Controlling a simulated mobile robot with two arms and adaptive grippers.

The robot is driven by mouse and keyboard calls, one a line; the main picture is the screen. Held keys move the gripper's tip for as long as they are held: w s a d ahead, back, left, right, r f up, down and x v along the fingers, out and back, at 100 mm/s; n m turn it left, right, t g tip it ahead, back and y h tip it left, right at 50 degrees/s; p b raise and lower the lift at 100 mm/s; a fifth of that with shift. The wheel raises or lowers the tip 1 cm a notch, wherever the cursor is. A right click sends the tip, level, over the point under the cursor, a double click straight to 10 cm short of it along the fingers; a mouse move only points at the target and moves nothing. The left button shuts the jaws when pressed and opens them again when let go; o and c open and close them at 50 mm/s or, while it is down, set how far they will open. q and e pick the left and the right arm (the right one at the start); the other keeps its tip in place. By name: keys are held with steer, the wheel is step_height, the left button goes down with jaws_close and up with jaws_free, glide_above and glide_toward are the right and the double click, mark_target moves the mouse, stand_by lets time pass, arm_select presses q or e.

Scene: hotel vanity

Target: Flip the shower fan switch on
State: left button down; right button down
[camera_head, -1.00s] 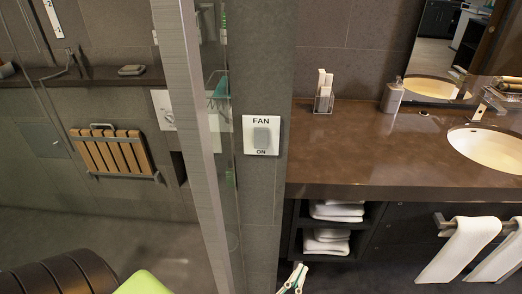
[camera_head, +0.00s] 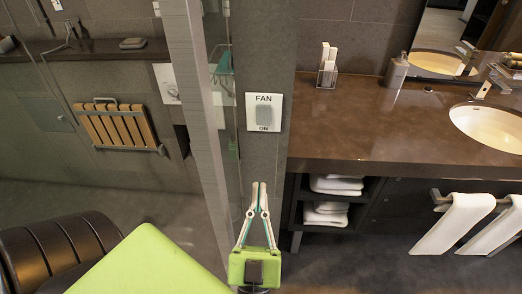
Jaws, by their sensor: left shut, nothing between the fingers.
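The fan switch (camera_head: 264,113) is a white wall plate marked FAN at the top and ON at the bottom, with a grey rocker in the middle. It is mounted on the dark narrow wall between the shower glass and the vanity. My left gripper (camera_head: 259,186), with a green body and pale fingers, points up below the switch in the head view. Its fingertips are together with nothing between them and appear apart from the plate. Whether the rocker is tilted up or down is too small to tell. My right gripper is not in view.
The shower's metal frame (camera_head: 196,130) stands left of the switch. The brown vanity counter (camera_head: 390,130) juts out on the right, with a tissue holder (camera_head: 327,68), soap dispenser (camera_head: 398,70) and sink (camera_head: 492,125). Towels (camera_head: 455,222) hang below it. A wooden shower seat (camera_head: 118,127) is behind the glass.

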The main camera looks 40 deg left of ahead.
mark_target(264, 122)
arm_select(q)
steer(key=p+x, duration=0.1)
steer(key=x, duration=0.2)
steer(key=f+p+x, duration=0.1)
steer(key=p+x, duration=0.1)
steer(key=x, duration=0.2)
steer(key=w+p+x, duration=0.1)
steer(key=p+x, duration=0.1)
steer(key=x, duration=0.2)
steer(key=shift+w+a+f, duration=0.1)
steer(key=shift+w+a, duration=0.15)
steer(key=shift+a, duration=0.1)
steer(key=shift+w+a+f, duration=0.2)
steer(key=shift+w+a, duration=0.15)
steer(key=shift+w, duration=0.15)
steer(key=shift+f, duration=0.1)
steer(key=shift+w+a+f+t+b, duration=0.25)
steer(key=shift+f+t+b, duration=0.1)
steer(key=shift+b, duration=0.75)
steer(key=shift+w+r, duration=0.1)
steer(key=shift+r, duration=0.2)
